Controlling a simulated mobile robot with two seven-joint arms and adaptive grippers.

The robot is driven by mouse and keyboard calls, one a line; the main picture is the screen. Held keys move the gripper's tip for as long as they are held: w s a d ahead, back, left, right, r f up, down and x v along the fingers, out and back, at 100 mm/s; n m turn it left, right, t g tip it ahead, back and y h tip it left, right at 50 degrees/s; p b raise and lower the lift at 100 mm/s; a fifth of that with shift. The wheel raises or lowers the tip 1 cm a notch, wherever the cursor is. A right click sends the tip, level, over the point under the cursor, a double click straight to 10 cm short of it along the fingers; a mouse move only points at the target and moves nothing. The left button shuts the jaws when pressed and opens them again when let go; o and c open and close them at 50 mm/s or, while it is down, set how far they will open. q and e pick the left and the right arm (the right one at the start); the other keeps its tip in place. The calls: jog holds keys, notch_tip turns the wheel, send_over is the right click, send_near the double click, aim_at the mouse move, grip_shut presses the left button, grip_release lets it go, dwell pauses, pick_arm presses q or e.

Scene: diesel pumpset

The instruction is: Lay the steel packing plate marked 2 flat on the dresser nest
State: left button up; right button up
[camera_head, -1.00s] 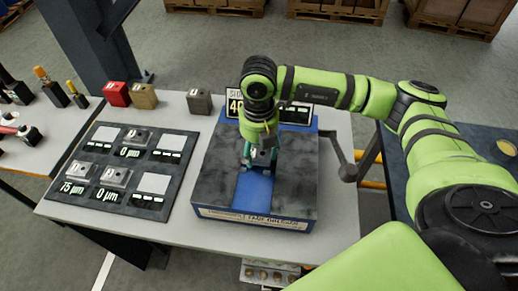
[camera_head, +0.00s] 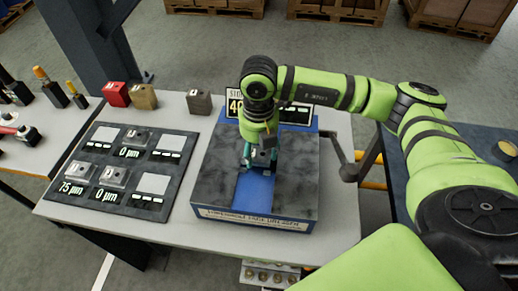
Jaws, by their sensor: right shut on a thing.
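My right gripper (camera_head: 260,164) points down over the dresser's dark top, above the far part of its blue slot. It is shut on a small grey steel plate (camera_head: 262,157), mostly hidden by the fingers; I cannot read its mark or tell whether it touches the surface below. The dresser nest (camera_head: 252,192) shows as a bare blue strip in front of the gripper, between two dark grey blocks. My left gripper is not in view.
A dark tray (camera_head: 152,208) at left holds several steel plates and pale empty squares, with labels in µm. Red (camera_head: 116,95), brass (camera_head: 143,97) and grey (camera_head: 199,102) blocks stand behind it. A crank handle (camera_head: 345,163) sticks out at the dresser's right.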

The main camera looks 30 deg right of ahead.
jog(key=shift+f+b, duration=0.35)
jog(key=shift+f, duration=0.05)
jog(key=o, duration=1.6)
jog(key=shift+o, duration=0.2)
notch_tip(320, 180, up, 12)
jog(key=shift+r, duration=0.1)
